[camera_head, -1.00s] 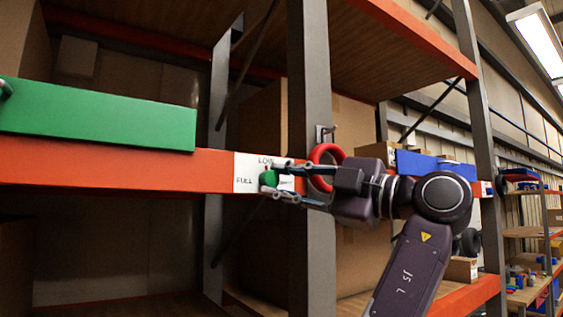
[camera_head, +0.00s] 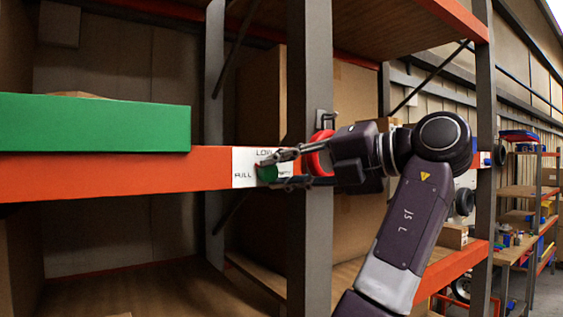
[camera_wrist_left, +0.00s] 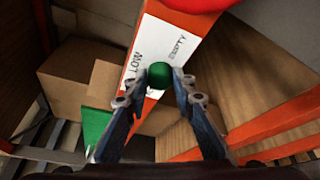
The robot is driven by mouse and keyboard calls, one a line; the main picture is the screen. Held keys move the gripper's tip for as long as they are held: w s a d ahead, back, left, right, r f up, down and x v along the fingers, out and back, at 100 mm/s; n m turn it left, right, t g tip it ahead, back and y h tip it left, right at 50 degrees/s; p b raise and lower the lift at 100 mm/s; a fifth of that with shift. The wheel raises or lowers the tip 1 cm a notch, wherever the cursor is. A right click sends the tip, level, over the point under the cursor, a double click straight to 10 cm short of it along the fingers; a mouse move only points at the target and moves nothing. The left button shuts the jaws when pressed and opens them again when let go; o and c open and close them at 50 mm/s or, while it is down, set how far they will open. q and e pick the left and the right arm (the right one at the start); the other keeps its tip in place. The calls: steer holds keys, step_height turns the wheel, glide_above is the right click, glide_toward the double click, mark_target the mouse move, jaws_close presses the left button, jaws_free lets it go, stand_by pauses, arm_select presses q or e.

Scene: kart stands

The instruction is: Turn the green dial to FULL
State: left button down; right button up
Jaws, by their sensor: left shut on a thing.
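The green dial (camera_head: 267,174) sits on a white label plate (camera_head: 242,168) on the front of the orange shelf beam. FULL shows to its left and LOW above it in the head view. My left gripper (camera_head: 278,171) is shut on the dial, with one finger above and one below. In the left wrist view the dial (camera_wrist_left: 159,75) shows as a green ball between the fingertips, beside the words LOW and EMPTY. No pointer on the dial can be made out. My right gripper is not in view.
A red ring (camera_head: 318,155) on the grey upright is close behind my left gripper. A large green panel (camera_head: 95,123) stands along the orange beam (camera_head: 110,176) at left. Cardboard boxes (camera_head: 262,100) stand behind the upright. Shelving with small items is at far right.

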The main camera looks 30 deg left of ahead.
arm_select(q)
steer(key=shift+n, duration=0.5)
steer(key=shift+p, duration=0.3)
steer(key=c, duration=1.6)
jaws_free()
step_height(320, 180, up, 10)
steer(key=shift+w, duration=0.1)
